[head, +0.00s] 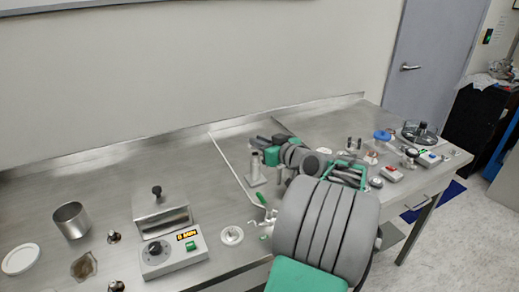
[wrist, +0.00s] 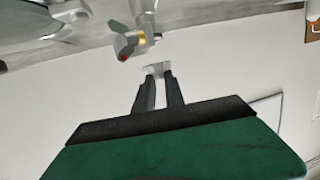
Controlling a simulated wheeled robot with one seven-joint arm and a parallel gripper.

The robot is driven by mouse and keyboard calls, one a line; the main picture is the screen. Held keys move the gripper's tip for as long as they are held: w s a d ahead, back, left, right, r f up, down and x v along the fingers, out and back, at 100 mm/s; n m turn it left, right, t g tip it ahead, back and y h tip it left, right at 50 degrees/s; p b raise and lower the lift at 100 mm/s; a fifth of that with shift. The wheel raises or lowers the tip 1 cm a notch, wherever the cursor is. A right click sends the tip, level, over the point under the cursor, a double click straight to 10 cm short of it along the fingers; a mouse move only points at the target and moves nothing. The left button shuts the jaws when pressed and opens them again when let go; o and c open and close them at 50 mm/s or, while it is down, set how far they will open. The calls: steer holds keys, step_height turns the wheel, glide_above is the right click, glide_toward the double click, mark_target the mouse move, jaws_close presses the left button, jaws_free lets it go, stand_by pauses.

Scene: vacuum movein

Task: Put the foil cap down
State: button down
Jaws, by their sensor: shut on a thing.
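My gripper (wrist: 158,76) reaches up the wrist view, its two dark fingers close together. They are shut on a small pale silver piece, the foil cap (wrist: 157,68), which shows just at the fingertips. In the head view my gripper (head: 260,141) is near the back middle of the bench, beside a grey upright post (head: 255,168). The cap cannot be made out there. My large grey arm hides part of the bench's right half.
A metal fitting (wrist: 135,42) with a yellow ring and red dot is close beyond the fingertips. The steel bench (head: 100,180) holds a metal beaker (head: 71,219), a control box (head: 172,252) and a white disc (head: 232,235). Several small items crowd its right end.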

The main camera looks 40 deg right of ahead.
steer(key=f, duration=0.3)
steer(key=shift+w+d+f+b, duration=0.15)
steer(key=shift+w+f+b, duration=0.05)
steer(key=shift+w+b, duration=0.1)
steer(key=shift+s, duration=0.1)
steer(key=shift+f+b, duration=0.25)
steer(key=shift+b, duration=0.05)
steer(key=c, duration=1.4)
jaws_free()
steer(key=shift+r, duration=0.1)
steer(key=shift+r+p, duration=0.2)
steer(key=shift+p, duration=0.3)
